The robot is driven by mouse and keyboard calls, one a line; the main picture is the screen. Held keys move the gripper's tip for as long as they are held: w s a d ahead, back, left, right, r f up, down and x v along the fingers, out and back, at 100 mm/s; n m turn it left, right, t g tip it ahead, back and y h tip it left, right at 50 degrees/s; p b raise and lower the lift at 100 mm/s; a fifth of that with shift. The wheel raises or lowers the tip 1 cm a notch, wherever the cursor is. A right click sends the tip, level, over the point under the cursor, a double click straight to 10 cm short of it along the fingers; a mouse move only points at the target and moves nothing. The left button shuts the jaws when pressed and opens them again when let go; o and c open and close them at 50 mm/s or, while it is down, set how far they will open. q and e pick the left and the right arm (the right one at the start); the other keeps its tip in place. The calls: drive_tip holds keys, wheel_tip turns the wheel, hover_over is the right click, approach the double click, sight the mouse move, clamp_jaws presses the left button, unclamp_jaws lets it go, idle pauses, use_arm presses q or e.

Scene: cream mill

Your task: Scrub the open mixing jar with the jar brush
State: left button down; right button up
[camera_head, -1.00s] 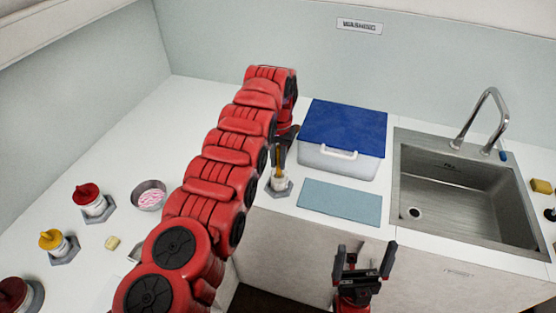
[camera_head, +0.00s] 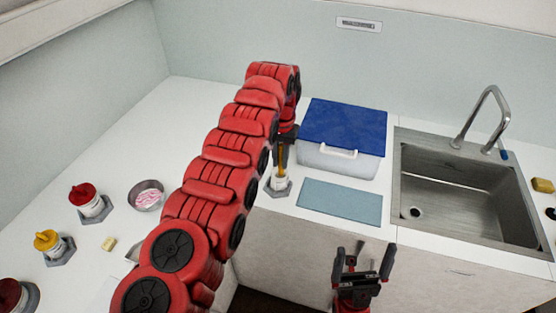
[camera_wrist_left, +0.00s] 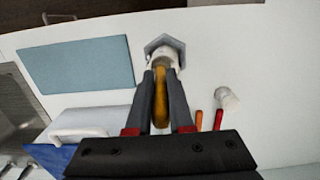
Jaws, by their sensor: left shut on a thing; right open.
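The open mixing jar (camera_head: 279,184) is a small white jar standing upright in a grey hexagonal base on the counter, left of the blue mat; it also shows at the top of the left wrist view (camera_wrist_left: 163,55). The jar brush (camera_head: 281,157) has a yellow-orange handle and points down into the jar mouth; its lower end is hidden. My left gripper (camera_wrist_left: 160,98) is shut on the brush handle (camera_wrist_left: 160,102), just above the jar. My right gripper (camera_head: 363,264) is open and empty in front of the counter's edge.
A blue-lidded bin (camera_head: 342,130), a blue mat (camera_head: 340,200) and a steel sink (camera_head: 465,190) lie to the right. Red-lidded (camera_head: 85,198) and yellow-topped (camera_head: 48,241) jars, and a bowl (camera_head: 146,196) with pink-white contents, stand left. Orange- and red-handled tools (camera_wrist_left: 218,119) show in the left wrist view.

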use_arm(q)
drive_tip(key=shift+d+r+p, duration=0.2)
drive_tip(key=shift+r+p, duration=0.15)
drive_tip(key=shift+p, duration=0.15)
wheel_tip(320, 180, up, 10)
drive_tip(key=p, duration=0.9)
drive_tip(key=shift+f, duration=0.2)
